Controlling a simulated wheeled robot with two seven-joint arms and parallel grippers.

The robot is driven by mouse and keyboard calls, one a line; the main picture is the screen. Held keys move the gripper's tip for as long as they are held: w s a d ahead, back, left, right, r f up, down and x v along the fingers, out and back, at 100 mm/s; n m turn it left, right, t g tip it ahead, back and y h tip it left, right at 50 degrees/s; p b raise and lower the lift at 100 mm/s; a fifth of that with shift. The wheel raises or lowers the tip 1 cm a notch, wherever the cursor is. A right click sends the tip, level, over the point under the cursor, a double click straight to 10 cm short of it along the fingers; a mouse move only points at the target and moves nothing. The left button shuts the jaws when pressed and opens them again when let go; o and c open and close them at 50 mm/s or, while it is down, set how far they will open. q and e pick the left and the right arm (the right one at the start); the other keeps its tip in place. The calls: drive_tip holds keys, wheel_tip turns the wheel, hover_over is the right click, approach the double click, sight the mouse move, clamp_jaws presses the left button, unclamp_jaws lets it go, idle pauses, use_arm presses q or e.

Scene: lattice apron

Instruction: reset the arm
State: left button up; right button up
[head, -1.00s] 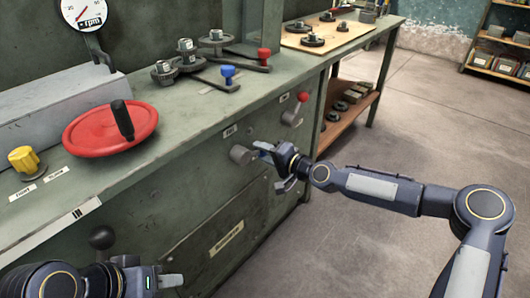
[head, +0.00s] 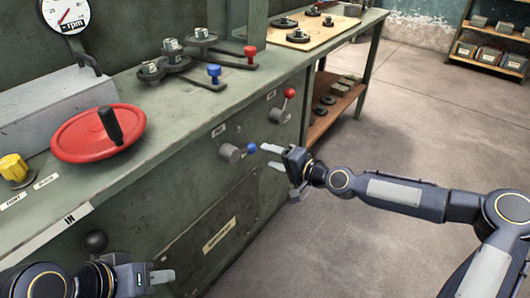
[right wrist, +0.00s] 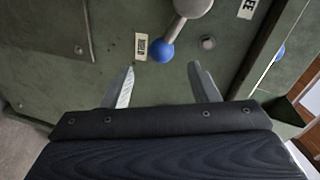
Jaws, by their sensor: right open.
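My right gripper (head: 268,157) is open and empty, just to the right of a lever with a blue ball knob (head: 251,149) on the green cabinet front. The lever's grey hub (head: 230,153) is left of the knob. In the right wrist view the knob (right wrist: 161,51) lies beyond the gap between the open fingers (right wrist: 162,76), clear of both, beside a small label that seems to read HOLD (right wrist: 141,46). My left gripper (head: 160,277) is low at the left, below a black ball knob (head: 96,241); its finger opening cannot be made out.
A red-knobbed lever (head: 289,93) is further along the cabinet front. The bench top bears a red handwheel (head: 98,133), a yellow knob (head: 13,168), and blue (head: 214,71) and red (head: 250,51) handled clamps. Open floor (head: 400,130) lies to the right.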

drive_tip(key=shift+s, duration=0.1)
idle(0.4)
drive_tip(key=s+d+r+n+g+h, duration=0.1)
drive_tip(key=s+d+h, duration=0.2)
drive_tip(key=s+d, duration=0.55)
drive_tip(key=s+d+r+n+g+h, duration=0.1)
drive_tip(key=s+d+g+h, duration=0.2)
drive_tip(key=s, duration=1.1)
drive_tip(key=s+d+r+n+h, duration=0.1)
drive_tip(key=s+d+n+h, duration=0.1)
drive_tip(key=s+d, duration=0.8)
wheel_tip(320, 180, up, 31)
drive_tip(key=s+a+p, duration=0.2)
drive_tip(key=p, duration=2.9)
drive_tip(key=shift+a+p, duration=0.25)
drive_tip(key=shift+p, duration=0.1)
drive_tip(key=shift+r, duration=0.1)
